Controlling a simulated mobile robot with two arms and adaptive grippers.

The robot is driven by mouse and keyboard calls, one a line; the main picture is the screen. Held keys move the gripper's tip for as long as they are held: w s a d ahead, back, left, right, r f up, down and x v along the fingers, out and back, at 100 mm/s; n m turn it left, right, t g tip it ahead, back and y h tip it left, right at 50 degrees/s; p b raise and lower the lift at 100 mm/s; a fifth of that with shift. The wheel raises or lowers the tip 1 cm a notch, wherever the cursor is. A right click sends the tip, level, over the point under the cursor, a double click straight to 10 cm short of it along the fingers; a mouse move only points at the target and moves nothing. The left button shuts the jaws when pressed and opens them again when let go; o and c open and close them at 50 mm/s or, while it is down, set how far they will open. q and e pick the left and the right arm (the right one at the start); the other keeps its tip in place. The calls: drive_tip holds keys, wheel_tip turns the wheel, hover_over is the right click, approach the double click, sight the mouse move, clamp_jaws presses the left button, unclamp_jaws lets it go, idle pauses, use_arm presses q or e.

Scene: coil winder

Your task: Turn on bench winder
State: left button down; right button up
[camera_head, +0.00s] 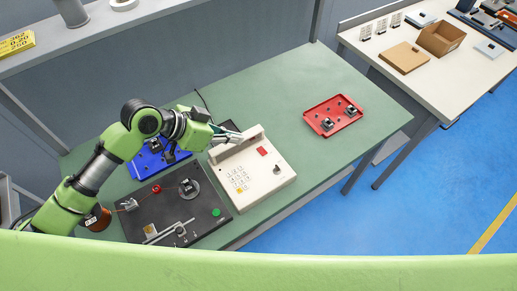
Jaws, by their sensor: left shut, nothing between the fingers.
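The bench winder, a black flat base (168,224) with a round chuck and a green button (216,212), lies on the green bench top. A red knob (156,188) sits near its back edge. A copper wire spool (98,218) stands at its left. My left gripper (236,137) is shut and empty. It is over the back of the cream keypad unit (250,172), beyond the winder and to its right. I cannot tell whether it touches that unit. My right gripper does not show.
A blue tray (143,165) lies behind the winder, partly under my left arm. A red tray (333,115) with small parts lies on the right of the bench (300,85). The bench between the keypad unit and red tray is clear. A side table (385,45) holds boxes.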

use_arm(q)
drive_tip(key=p, duration=0.3)
hover_over(267, 152)
drive_tip(key=s+a, duration=0.1)
drive_tip(key=a, duration=0.2)
drive_tip(key=f, duration=0.7)
drive_tip(key=shift+s+d, duration=0.1)
drive_tip(key=shift+d, duration=0.15)
wheel_tip(267, 152, down, 3)
drive_tip(key=shift+s+r+p, duration=0.15)
drive_tip(key=shift+r+p, duration=0.05)
drive_tip(key=shift+p, duration=0.15)
drive_tip(key=shift+s+f, duration=0.1)
drive_tip(key=shift+f, duration=0.55)
drive_tip(key=shift+f, duration=0.15)
